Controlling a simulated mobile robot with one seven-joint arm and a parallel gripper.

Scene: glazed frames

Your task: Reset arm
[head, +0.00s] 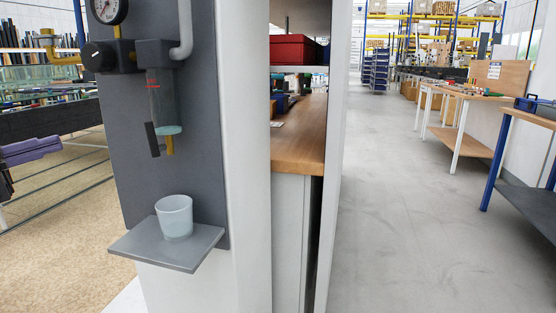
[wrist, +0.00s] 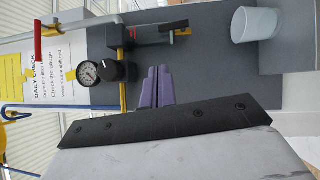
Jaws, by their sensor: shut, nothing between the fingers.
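My gripper (head: 58,143) shows at the left edge of the head view, its purple fingers pointing right. The fingers (wrist: 155,88) also show in the wrist view, side by side and together, with nothing held. The gripper is in the air, left of the dark grey panel and apart from it. Most of my arm is out of view.
A translucent cup (head: 174,216) stands upright on the grey shelf (head: 133,247). Above it are a clear bowl (head: 165,112), a knob (head: 98,56) and a gauge (head: 107,8). A wooden bench (head: 305,145) stands right of the panel. The aisle floor (head: 390,220) is clear.

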